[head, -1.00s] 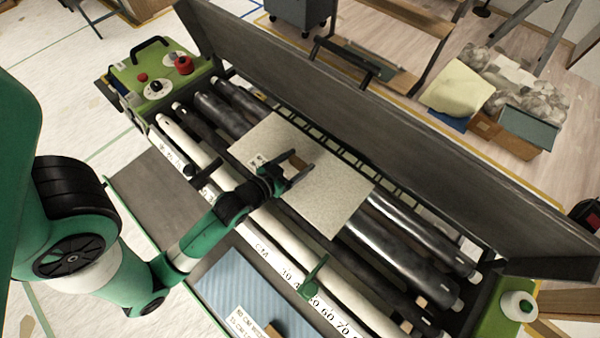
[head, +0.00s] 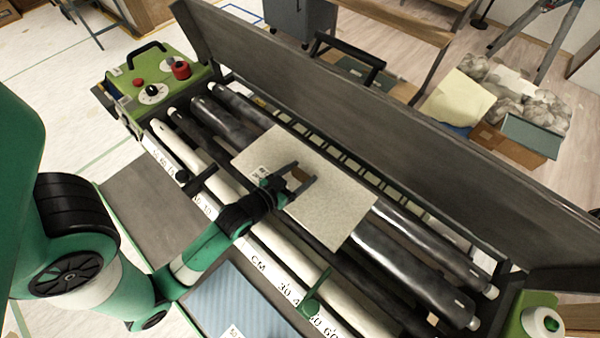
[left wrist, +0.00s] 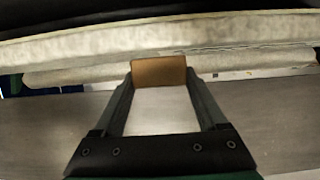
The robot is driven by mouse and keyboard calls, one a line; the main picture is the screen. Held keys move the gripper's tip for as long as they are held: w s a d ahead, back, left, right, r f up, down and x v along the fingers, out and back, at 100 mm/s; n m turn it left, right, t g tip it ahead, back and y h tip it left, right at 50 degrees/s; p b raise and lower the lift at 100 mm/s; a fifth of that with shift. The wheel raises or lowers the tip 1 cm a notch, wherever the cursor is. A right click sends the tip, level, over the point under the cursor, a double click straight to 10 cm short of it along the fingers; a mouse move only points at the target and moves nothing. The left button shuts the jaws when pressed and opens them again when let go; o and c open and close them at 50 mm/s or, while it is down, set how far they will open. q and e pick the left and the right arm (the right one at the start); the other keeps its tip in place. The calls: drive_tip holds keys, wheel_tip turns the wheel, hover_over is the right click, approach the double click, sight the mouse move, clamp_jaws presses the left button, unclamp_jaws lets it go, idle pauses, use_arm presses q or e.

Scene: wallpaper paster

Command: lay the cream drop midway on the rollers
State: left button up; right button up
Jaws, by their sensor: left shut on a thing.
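The cream drop (head: 320,205) is a flat, speckled, pale sheet over the middle stretch of the dark rollers (head: 400,258) in the head view. It has a small label near its left edge. My left gripper (head: 300,178) reaches over it from the left and is shut on a small brown block at the drop. That brown block (left wrist: 158,71) shows between the fingertips in the left wrist view. I cannot tell whether the drop's underside touches the rollers. The drop hides the roller parts beneath it. My right gripper is not in view.
A long grey panel (head: 400,130) rises behind the rollers. A green control box (head: 160,84) with red knobs stands at the left end, a green end housing (head: 535,322) at the right. A white numbered scale (head: 262,262) runs along the front.

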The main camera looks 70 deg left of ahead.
use_arm(q)
drive_tip(key=shift+f, duration=0.3)
drive_tip(key=o, duration=1.5)
drive_tip(key=shift+f, duration=0.1)
drive_tip(key=shift+c, duration=0.2)
drive_tip(key=shift+r+p, duration=0.35)
drive_tip(key=shift+r, duration=0.35)
drive_tip(key=v, duration=1.2)
